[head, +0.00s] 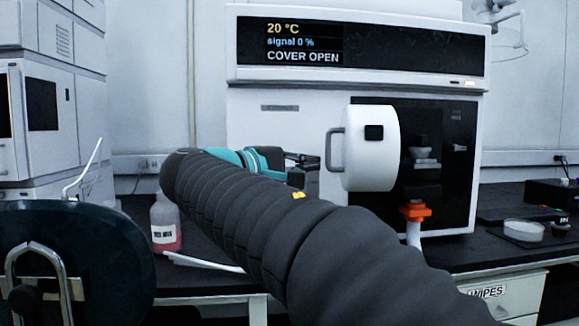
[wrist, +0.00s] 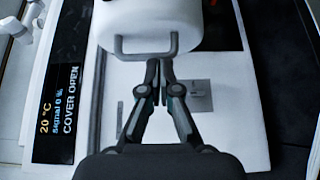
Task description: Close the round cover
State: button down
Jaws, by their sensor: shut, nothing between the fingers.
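The round cover (head: 370,148) is a white drum with a grey handle (head: 335,150) on its left side. It stands swung out from the dark front recess of the white instrument (head: 270,115), whose display (head: 303,43) reads COVER OPEN. In the wrist view the cover (wrist: 150,22) is at the top, with its handle (wrist: 146,50) toward my gripper. My gripper (wrist: 160,65) is shut and empty, its fingertips close to the handle; whether they touch it I cannot tell. In the head view my gripper (head: 302,162) is left of the cover, partly hidden by my arm.
A labelled bottle (head: 165,222) with pink liquid stands on the dark bench at the left. An orange fitting (head: 415,212) with a white tube is below the recess. Small dishes (head: 522,230) sit on the bench at the right. A stacked white unit (head: 60,100) stands far left.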

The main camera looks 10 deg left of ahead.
aim_at(355, 148)
jog(key=d, duration=0.2)
jog(key=w+d, duration=0.1)
jog(key=d, duration=0.2)
jog(key=shift+w, duration=0.15)
